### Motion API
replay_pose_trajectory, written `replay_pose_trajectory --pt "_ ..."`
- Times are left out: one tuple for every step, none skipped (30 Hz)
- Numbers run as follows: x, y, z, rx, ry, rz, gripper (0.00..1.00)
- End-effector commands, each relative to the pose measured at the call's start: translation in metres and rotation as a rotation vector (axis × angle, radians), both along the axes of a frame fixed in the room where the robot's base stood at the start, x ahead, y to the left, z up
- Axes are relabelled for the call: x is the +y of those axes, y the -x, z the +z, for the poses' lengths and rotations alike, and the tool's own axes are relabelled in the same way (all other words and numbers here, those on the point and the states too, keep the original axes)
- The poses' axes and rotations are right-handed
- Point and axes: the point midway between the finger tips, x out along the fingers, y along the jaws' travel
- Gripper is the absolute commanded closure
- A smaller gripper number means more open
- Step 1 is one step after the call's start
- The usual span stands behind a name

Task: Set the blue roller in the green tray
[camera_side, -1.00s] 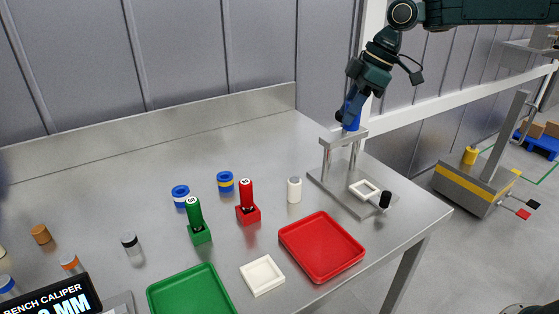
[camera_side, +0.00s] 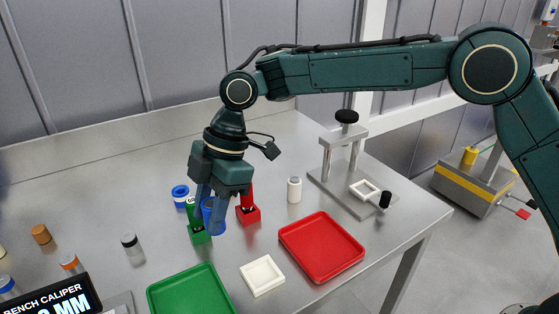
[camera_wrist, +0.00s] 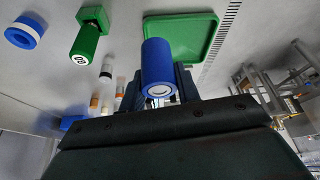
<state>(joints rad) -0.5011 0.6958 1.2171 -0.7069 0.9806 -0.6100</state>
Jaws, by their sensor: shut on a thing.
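The blue roller (camera_wrist: 158,62) is a blue cylinder with a pale hollow end, held between the fingers of my gripper (camera_wrist: 160,85) in the wrist view. In the side view my gripper (camera_side: 210,210) points down over the table, with the blue roller (camera_side: 213,216) between its fingers. It hangs in front of the green stamp and left of the red stamp. The green tray (camera_side: 152,296) lies empty at the front edge of the side view, below and in front of the gripper. The green tray (camera_wrist: 212,20) also shows behind the roller in the wrist view.
A green stamp (camera_side: 200,236) and a red stamp (camera_side: 248,213) stand in blocks close to the gripper. A red tray (camera_side: 321,246), a white square dish (camera_side: 262,275), and a white bottle (camera_side: 294,190) are to the right. A metal press stand (camera_side: 345,160) stands farther right.

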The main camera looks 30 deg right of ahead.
Motion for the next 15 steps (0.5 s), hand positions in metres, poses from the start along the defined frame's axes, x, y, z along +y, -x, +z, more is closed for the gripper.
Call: replay_pose_trajectory --pt "0.017 0.01 -0.006 0.001 0.0 0.04 0.97" --pt "0.025 0.015 -0.008 0.001 0.0 0.061 0.97" --pt "0.036 0.021 -0.012 0.002 -0.001 0.086 0.97" --pt "0.043 0.026 -0.014 0.001 -0.001 0.104 0.97" --pt "0.049 0.03 -0.016 0.001 -0.001 0.121 0.97" --pt "0.057 0.036 -0.019 0.0 -0.001 0.142 0.97" --pt "0.062 0.039 -0.021 0.0 -0.001 0.155 0.97" --pt "0.066 0.043 -0.022 0.0 -0.002 0.166 0.97" --pt "0.071 0.047 -0.024 0.0 -0.002 0.179 0.97" --pt "0.074 0.049 -0.025 0.001 -0.002 0.188 0.97" --pt "0.077 0.051 -0.026 0.0 -0.002 0.195 0.97" --pt "0.079 0.053 -0.027 0.001 -0.002 0.201 0.97" --pt "0.081 0.054 -0.028 0.0 -0.002 0.205 0.97" --pt "0.082 0.055 -0.028 0.0 -0.002 0.209 0.97" --pt "0.083 0.056 -0.029 0.0 -0.002 0.211 0.97"
